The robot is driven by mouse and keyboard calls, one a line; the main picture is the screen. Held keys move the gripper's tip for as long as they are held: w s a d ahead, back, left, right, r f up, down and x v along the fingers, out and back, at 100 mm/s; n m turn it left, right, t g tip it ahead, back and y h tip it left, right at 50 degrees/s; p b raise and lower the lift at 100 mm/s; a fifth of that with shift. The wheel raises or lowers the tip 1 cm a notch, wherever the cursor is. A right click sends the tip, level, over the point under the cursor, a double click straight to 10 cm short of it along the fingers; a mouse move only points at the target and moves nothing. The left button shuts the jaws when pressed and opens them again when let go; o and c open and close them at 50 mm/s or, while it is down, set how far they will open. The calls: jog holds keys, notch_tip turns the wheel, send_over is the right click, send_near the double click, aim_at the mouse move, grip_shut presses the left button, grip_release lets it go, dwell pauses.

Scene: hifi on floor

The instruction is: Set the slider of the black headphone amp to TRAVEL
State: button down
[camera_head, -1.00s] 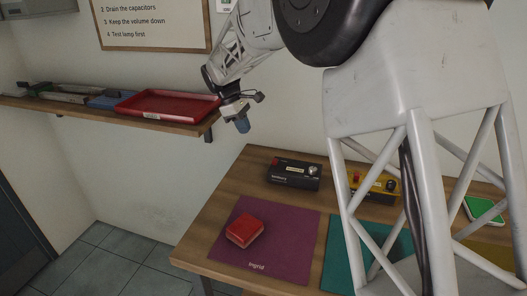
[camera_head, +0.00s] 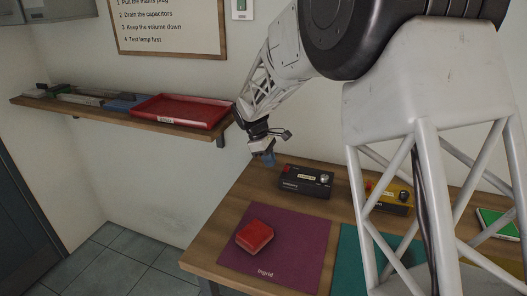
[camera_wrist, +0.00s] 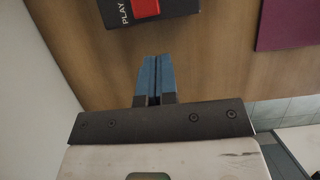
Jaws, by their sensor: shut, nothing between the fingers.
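The black headphone amp (camera_head: 312,189) sits at the back left of the wooden table, with a red part at its left and a silver knob at its right. In the wrist view, only a corner of the black amp (camera_wrist: 172,10) shows at the top edge, with the red part (camera_wrist: 145,8) beside the word PLAY. The rest of the amp, including any TRAVEL mark, is out of that view. My gripper (camera_head: 268,160) is above the table's back left, just left of the amp. Its blue fingers (camera_wrist: 155,62) are shut and empty, apart from the amp.
A yellow box (camera_head: 397,199) stands right of the amp, partly behind my arm's support. A red box (camera_head: 254,236) lies on the purple mat (camera_head: 300,255). A teal mat (camera_head: 365,262) lies to its right.

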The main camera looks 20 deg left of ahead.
aim_at(288, 168)
jog(key=shift+d+r, duration=0.15)
jog(key=shift+d, duration=1.4)
jog(key=shift+d, duration=1.45)
jog(key=shift+a, duration=2.15)
jog(key=v, duration=1)
jog(key=shift+d, duration=0.15)
